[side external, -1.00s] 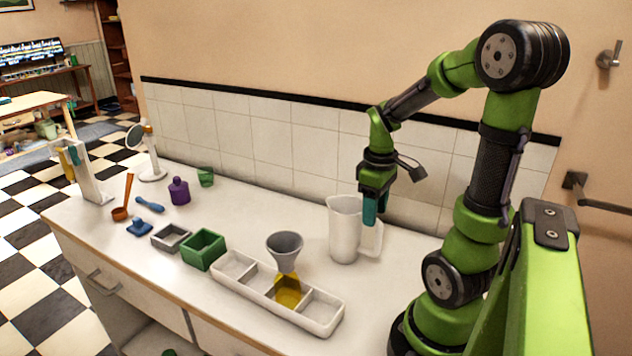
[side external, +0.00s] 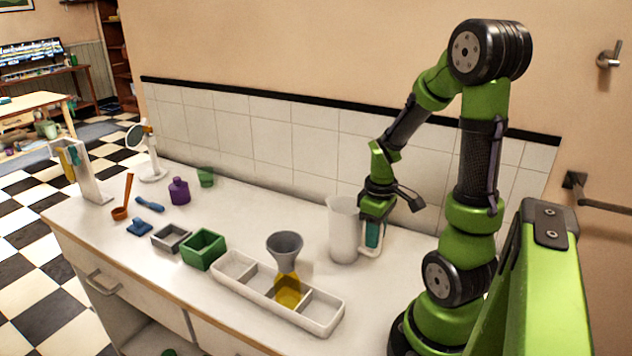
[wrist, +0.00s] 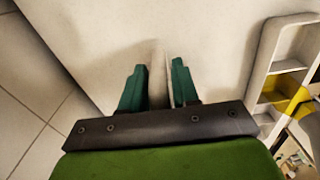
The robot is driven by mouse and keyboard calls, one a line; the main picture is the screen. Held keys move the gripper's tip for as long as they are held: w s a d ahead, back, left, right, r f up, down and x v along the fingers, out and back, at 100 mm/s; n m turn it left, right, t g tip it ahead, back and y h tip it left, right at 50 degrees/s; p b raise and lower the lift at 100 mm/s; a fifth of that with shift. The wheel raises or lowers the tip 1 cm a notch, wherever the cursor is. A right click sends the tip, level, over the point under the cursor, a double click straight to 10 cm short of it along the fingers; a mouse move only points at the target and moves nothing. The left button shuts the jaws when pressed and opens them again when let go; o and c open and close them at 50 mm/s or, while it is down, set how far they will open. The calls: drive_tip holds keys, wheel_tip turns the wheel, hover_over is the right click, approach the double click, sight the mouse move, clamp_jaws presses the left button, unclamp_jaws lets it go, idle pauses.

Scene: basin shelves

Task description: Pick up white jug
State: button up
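The white jug (side external: 342,232) stands upright on the counter, its handle on the right side. My gripper (side external: 373,240) is down at the handle, pointing downward. In the wrist view, the two teal fingers of my gripper (wrist: 158,82) are on either side of the pale handle (wrist: 158,70), with narrow gaps showing. The fingers look open around the handle, not closed on it. The jug's rim and body are mostly out of the wrist view.
A white divided tray (side external: 232,285) with a grey funnel (side external: 285,247) over a yellow piece (side external: 288,291) lies left of the jug. A green box (side external: 203,250), a grey box (side external: 170,238) and a purple bottle (side external: 179,192) stand farther left. The tiled wall (side external: 275,150) is close behind.

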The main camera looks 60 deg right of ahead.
clamp_jaws()
drive_tip(key=shift+r, duration=0.2)
drive_tip(key=shift+r, duration=4.8)
